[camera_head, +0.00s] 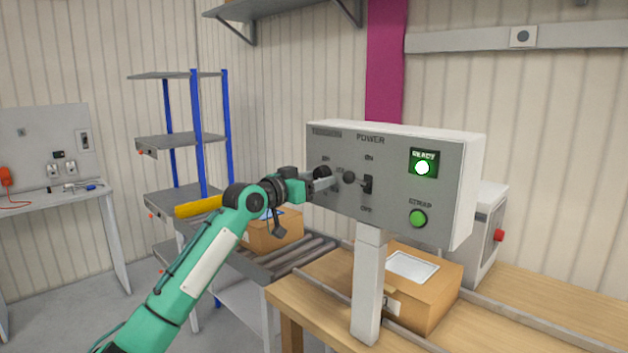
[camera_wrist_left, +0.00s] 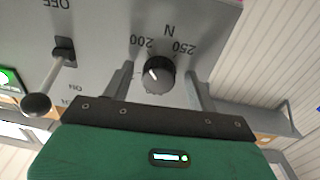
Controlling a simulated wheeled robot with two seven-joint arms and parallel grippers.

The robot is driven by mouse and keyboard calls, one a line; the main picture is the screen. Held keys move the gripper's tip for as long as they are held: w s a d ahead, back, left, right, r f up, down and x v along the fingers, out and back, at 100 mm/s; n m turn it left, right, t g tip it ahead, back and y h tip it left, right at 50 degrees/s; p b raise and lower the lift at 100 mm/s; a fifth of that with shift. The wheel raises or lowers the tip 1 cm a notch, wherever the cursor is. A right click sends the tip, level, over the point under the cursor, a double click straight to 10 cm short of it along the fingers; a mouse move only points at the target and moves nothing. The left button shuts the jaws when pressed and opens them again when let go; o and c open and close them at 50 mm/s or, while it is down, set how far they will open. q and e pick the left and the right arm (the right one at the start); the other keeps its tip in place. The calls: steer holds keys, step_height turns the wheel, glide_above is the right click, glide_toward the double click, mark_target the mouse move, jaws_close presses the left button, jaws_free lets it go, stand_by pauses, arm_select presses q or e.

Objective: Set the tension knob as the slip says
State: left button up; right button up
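The tension knob (camera_wrist_left: 159,75) is a dark round dial with a white pointer mark in the left wrist view. The numbers 200 and 250 and an N are printed around it, upside down; the mark leans toward the 200 side. My left gripper (camera_wrist_left: 159,88) is open, with one finger on each side of the knob and gaps between. In the head view my left gripper (camera_head: 318,180) is at the left part of the grey control panel (camera_head: 390,205) and partly hides the knob. No slip with readable writing shows. My right gripper is not in view.
A power lever (camera_head: 367,184) with a black ball sticks out just right of my gripper. Further right are a lit READY lamp (camera_head: 423,167) and a green STRAP button (camera_head: 418,218). A carton (camera_head: 425,290) with a white label stands behind the panel's post (camera_head: 368,290).

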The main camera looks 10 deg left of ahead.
arm_select(q)
steer(key=shift+s+a, duration=0.1)
steer(key=shift+s+a, duration=0.15)
steer(key=shift+s, duration=0.05)
steer(key=b+v, duration=0.3)
steer(key=v, duration=1)
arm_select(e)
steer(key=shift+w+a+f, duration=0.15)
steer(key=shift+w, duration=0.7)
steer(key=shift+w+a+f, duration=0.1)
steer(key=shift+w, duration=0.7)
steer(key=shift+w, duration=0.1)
arm_select(q)
steer(key=shift+f, duration=0.1)
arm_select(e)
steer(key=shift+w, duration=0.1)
